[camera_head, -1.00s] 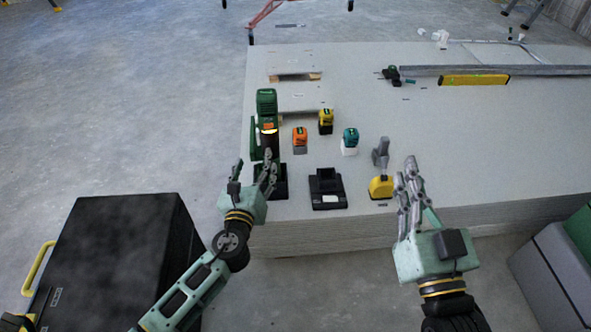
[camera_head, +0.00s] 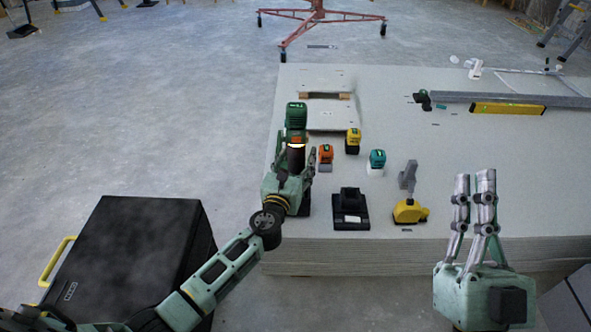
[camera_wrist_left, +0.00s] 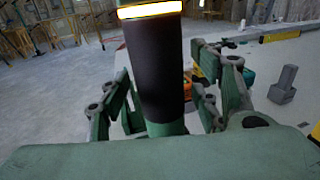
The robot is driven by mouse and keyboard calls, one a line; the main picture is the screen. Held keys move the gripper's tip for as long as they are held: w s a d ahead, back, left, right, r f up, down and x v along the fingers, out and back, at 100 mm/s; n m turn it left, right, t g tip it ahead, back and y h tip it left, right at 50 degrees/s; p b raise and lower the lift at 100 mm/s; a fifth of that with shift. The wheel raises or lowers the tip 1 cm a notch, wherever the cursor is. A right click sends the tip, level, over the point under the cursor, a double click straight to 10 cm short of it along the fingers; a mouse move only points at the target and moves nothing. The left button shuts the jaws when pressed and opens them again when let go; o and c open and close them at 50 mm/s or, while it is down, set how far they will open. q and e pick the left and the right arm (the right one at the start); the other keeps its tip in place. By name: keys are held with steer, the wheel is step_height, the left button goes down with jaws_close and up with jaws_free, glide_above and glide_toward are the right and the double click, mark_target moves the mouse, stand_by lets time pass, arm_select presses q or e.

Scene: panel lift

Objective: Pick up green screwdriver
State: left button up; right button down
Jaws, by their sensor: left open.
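The green screwdriver (camera_head: 296,118) stands upright near the left edge of the board stack, with a green top, a glowing yellow-white band and a dark grip. My left gripper (camera_head: 298,165) is open, its fingers around the lower part of the tool. In the left wrist view, the tool's dark grip (camera_wrist_left: 158,65) stands between the spread fingers, with a gap on both sides. Its green lower end is partly hidden behind my palm. My right gripper (camera_head: 475,185) is empty at the right, fingers pointing away; its opening is unclear.
On the board stack (camera_head: 450,170) stand an orange tool (camera_head: 326,155), a yellow tool (camera_head: 353,140), a teal tool (camera_head: 377,160), a black charger (camera_head: 350,208) and a yellow-grey tool (camera_head: 408,205). A black case (camera_head: 130,255) stands at left. The board's right middle is clear.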

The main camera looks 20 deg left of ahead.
arm_select(q)
steer(key=shift+c, duration=0.4)
jaws_close()
steer(key=shift+r, duration=0.2)
